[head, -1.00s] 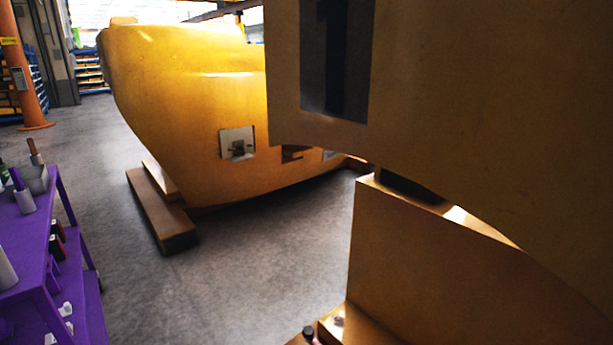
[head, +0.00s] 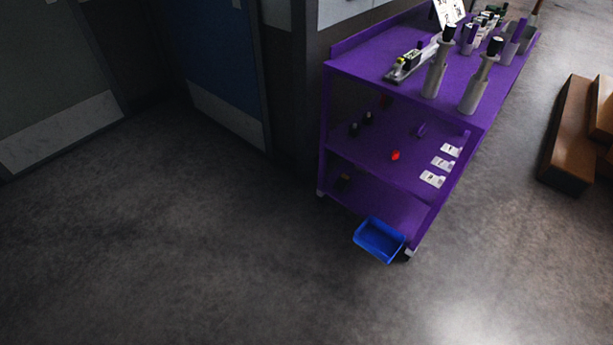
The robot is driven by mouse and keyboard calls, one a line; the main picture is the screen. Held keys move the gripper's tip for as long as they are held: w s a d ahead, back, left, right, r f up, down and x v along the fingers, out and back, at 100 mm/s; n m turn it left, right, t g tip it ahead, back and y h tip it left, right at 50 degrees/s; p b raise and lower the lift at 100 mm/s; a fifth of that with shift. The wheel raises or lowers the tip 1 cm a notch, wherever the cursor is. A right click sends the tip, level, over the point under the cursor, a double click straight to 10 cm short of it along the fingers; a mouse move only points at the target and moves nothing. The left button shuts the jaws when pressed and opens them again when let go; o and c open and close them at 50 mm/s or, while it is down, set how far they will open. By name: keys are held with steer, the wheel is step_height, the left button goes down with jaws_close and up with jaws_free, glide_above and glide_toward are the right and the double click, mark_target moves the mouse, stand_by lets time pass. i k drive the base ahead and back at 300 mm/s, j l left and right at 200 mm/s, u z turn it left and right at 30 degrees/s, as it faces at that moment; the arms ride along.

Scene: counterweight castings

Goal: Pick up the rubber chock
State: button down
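I cannot make out a rubber chock in the head view. Small dark objects (head: 361,124) sit on the middle shelf of a purple cart (head: 400,165), and another dark object with some orange (head: 343,181) is on its bottom shelf. They are too small and dim to identify. My gripper is not in view.
The cart's top holds bottles (head: 435,80) and tools. A red item (head: 395,155) and white holders (head: 441,163) are on the shelf below. A blue bin (head: 380,238) is at its lower front corner. Timber blocks (head: 570,135) lie at right. Open floor (head: 200,260) spreads left and front.

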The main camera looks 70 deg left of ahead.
mark_target(344, 181)
steer(key=u, duration=1.6)
steer(key=i+j, duration=0.1)
steer(key=i, duration=0.7)
steer(key=i+z, duration=0.1)
steer(key=i, duration=0.7)
steer(key=i+j, duration=0.2)
steer(key=i, duration=0.6)
